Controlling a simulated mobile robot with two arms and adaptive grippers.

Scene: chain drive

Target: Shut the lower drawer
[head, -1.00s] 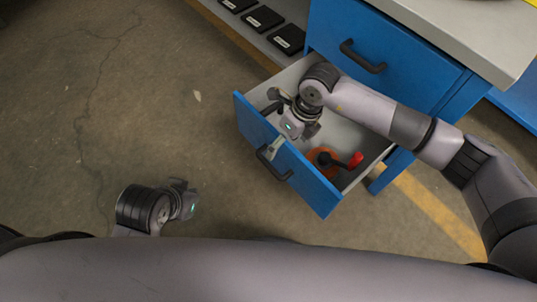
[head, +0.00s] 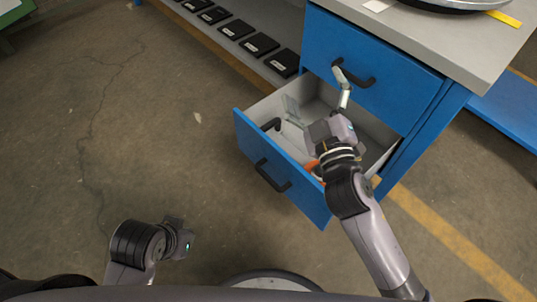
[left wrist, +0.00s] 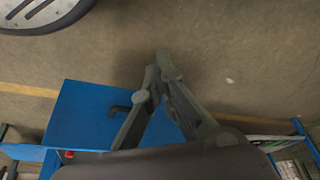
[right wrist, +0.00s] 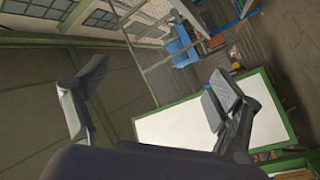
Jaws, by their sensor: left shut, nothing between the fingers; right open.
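The lower drawer (head: 252,150) is pulled out of the blue cabinet, with a dark handle (head: 272,175) on its blue front. The drawer front also shows in the left wrist view (left wrist: 85,110). My right gripper (head: 317,94) is open and empty, over the drawer's inside, one finger close in view to the upper drawer's handle; contact cannot be told. Its spread fingers show in the right wrist view (right wrist: 157,82). My left gripper (head: 184,238) is shut and empty, left of and apart from the drawer front; its fingertips meet in the left wrist view (left wrist: 164,62).
The upper drawer (head: 385,65) above is shut. A dark object (head: 271,124) and an orange one (head: 311,166), mostly hidden by my right arm, lie in the lower drawer. Several black boxes (head: 259,45) stand on a shelf at the left. The floor before the drawer is clear.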

